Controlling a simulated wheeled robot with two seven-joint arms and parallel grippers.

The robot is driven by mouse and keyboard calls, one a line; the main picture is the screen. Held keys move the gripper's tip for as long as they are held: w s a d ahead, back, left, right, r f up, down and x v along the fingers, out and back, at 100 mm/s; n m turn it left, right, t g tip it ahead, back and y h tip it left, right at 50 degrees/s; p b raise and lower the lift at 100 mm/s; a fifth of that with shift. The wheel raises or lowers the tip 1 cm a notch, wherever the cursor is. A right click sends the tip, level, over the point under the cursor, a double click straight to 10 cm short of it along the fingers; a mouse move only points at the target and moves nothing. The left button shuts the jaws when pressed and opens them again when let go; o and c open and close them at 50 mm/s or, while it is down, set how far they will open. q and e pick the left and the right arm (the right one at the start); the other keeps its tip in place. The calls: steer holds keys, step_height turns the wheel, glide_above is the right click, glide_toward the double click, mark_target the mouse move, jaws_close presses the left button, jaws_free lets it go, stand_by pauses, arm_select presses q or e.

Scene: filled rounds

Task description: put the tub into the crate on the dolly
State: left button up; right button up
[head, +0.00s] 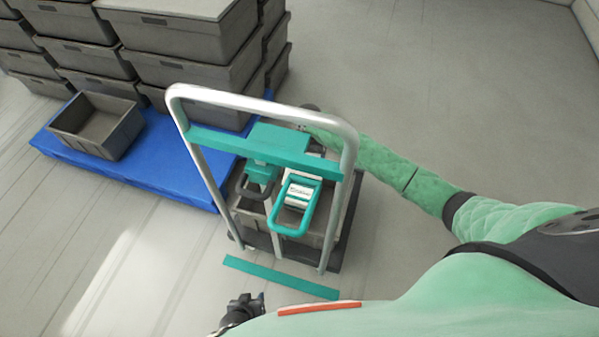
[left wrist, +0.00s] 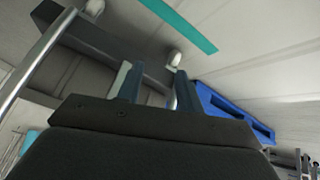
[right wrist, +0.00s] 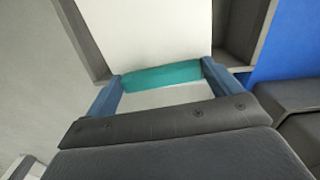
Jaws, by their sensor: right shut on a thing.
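The dolly has a tall silver push handle (head: 350,165) with a teal crossbar. A grey crate (head: 250,212) stands on its dark deck. A white tub with a teal loop handle (head: 290,228) shows over the crate; I cannot tell how high it sits. My right arm reaches behind the push handle, which partly hides the hand. In the right wrist view my right gripper (right wrist: 163,84) is shut on a teal bar, seemingly the tub's handle, with a white surface beyond and grey crate walls beside it. My left gripper (left wrist: 158,86) is open and empty, low before the dolly.
A teal item with a grey loop (head: 280,143) lies beside the tub. A blue platform (head: 170,178) at left bears an empty grey crate (head: 68,124) and stacked lidded grey crates (head: 190,72). A teal strip (head: 280,278) lies before the dolly. Floor at right is clear.

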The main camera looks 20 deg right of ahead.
arm_select(q)
steer(key=shift+f+t+b, duration=0.5)
steer(key=shift+f+b, duration=1.55)
steer(key=shift+b, duration=1.5)
steer(key=w+d+r+t+h+b, duration=0.1)
steer(key=w+d+r+t+b, duration=0.1)
steer(key=w+r, duration=0.6)
steer(key=shift+w+r+t+h+b, duration=0.3)
steer(key=shift+w+t+b, duration=0.25)
steer(key=shift+t, duration=0.65)
arm_select(e)
step_height(320, 180, down, 14)
steer(key=w+m, duration=0.1)
steer(key=w, duration=0.1)
steer(key=shift+w+a+f, duration=0.15)
steer(key=shift+a+f, duration=0.05)
steer(key=shift+a, duration=0.05)
arm_select(q)
steer(key=shift+f, duration=0.1)
steer(key=shift+r+p, duration=0.8)
steer(key=shift+p, duration=0.05)
steer(key=shift+r+p, duration=0.4)
steer(key=shift+p, duration=0.05)
arm_select(e)
steer(key=shift+f, duration=0.25)
steer(key=o, duration=0.7)
